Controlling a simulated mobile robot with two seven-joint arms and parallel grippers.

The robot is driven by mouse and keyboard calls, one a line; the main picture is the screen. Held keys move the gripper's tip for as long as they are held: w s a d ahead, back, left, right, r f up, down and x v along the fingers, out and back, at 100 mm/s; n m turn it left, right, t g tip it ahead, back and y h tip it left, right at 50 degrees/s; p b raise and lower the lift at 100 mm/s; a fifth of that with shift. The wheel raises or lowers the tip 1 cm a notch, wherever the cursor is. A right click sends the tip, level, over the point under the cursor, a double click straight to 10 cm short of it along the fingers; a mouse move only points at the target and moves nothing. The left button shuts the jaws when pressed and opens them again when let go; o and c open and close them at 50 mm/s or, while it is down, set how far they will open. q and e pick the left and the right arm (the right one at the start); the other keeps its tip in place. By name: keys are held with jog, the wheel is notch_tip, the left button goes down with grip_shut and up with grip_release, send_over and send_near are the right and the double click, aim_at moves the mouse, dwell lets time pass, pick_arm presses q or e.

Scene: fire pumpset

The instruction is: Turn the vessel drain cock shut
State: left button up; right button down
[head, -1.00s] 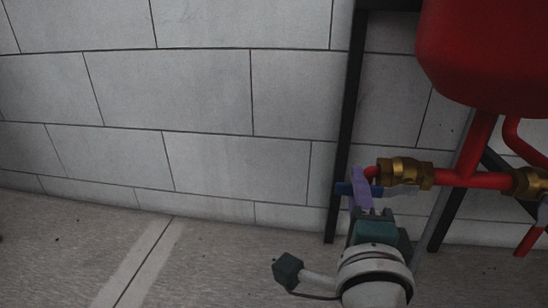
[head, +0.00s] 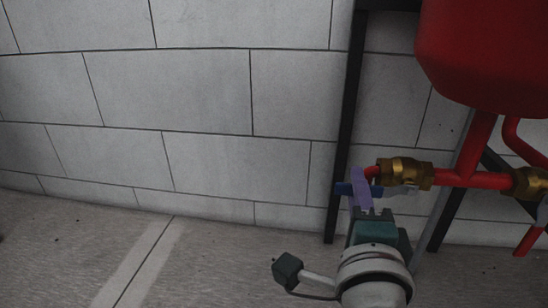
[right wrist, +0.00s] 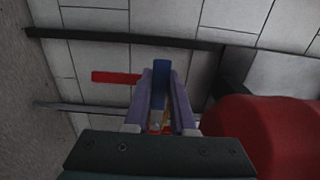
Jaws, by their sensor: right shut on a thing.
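The drain cock has a brass body (head: 404,172) on the red pipe below the red vessel, at the right of the head view. Its blue lever (head: 344,188) lies to the left of the brass body. My right gripper (head: 361,183) has its purple fingers shut on this lever, and a blue end sticks out to the left of them. In the right wrist view the blue lever (right wrist: 161,78) stands between the two fingers. The fingers hide part of the lever and of the brass. My left gripper is not in view.
The red vessel (head: 485,55) hangs above and to the right of the cock. A black frame post (head: 347,120) stands close behind the gripper. A second brass fitting (head: 529,182) is at the right edge. The floor and wall at the left are clear.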

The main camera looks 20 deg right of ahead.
jog(key=shift+f, duration=0.1)
dwell(0.5)
jog(key=s+d+f+n, duration=0.2)
jog(key=d+f+n, duration=0.1)
jog(key=n, duration=0.6)
jog(key=s+d+f+n+p, duration=0.1)
jog(key=s+d+f+n, duration=0.1)
jog(key=n, duration=0.7)
jog(key=shift+d+f, duration=0.75)
jog(key=shift+f, duration=0.45)
jog(key=c, duration=0.7)
grip_release()
jog(key=shift+c, duration=0.2)
jog(key=shift+s+p, duration=0.1)
jog(key=shift+p, duration=0.2)
jog(key=p+v, duration=0.2)
jog(key=v, duration=0.8)
